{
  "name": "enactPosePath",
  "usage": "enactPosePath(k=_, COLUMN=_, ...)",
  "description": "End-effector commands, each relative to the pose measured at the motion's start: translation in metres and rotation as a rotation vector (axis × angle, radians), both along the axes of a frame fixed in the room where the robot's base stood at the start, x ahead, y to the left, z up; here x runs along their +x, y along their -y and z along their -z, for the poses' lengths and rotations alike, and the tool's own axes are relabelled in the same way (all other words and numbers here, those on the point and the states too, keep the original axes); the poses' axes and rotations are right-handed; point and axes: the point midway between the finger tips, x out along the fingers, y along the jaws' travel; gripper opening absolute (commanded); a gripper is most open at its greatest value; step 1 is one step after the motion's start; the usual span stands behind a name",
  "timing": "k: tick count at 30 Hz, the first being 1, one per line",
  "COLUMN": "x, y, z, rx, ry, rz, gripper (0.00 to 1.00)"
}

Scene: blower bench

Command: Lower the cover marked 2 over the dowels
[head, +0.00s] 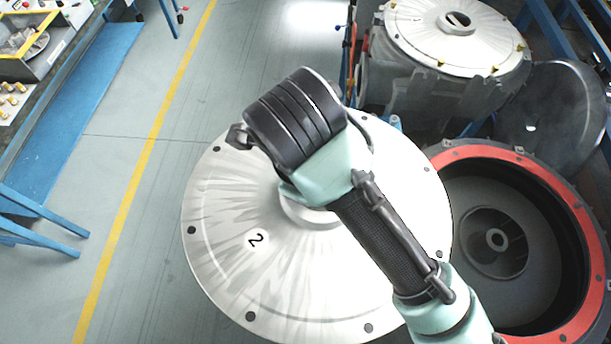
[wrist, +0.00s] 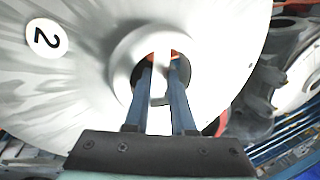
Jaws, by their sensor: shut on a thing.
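The large round pale metal cover marked 2 (head: 228,285) fills the middle of the head view, to the left of an open round casing with a red rim (head: 545,182). The cover overlaps the casing's left side in this view; its height above it is hard to judge. My gripper (wrist: 160,72) has its two blue fingers at the central hub of the cover, shut on a pale bar across the hole. The cover also shows in the wrist view (wrist: 85,85), with its 2 at upper left. My arm hides the fingers in the head view. I cannot clearly make out the dowels.
An impeller (head: 495,240) sits inside the red-rimmed casing. Behind stands another machine with a pale round cover (head: 410,30) and yellow pieces around its edge. A dark round disc (head: 552,105) is at right. A blue-framed bench (head: 75,85) is at left, with clear floor beside it.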

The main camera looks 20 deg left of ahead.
Motion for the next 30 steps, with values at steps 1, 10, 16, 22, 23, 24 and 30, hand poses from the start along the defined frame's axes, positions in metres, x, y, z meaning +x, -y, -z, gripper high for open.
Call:
enactPosePath(k=1, x=0.002, y=0.004, z=-0.002, rx=0.003, ry=0.005, rz=0.005, gripper=0.00)
enactPosePath(k=10, x=0.009, y=0.023, z=-0.001, rx=0.002, ry=0.005, rz=0.005, gripper=0.00)
enactPosePath(k=16, x=0.013, y=0.035, z=0.000, rx=0.001, ry=0.006, rz=0.006, gripper=0.00)
enactPosePath(k=22, x=0.017, y=0.047, z=0.000, rx=0.003, ry=0.006, rz=0.004, gripper=0.00)
enactPosePath(k=23, x=0.018, y=0.049, z=0.000, rx=0.003, ry=0.006, rz=0.005, gripper=0.00)
enactPosePath(k=24, x=0.019, y=0.052, z=0.000, rx=0.002, ry=0.006, rz=0.005, gripper=0.00)
enactPosePath(k=30, x=0.023, y=0.064, z=0.001, rx=0.001, ry=0.006, rz=0.006, gripper=0.00)
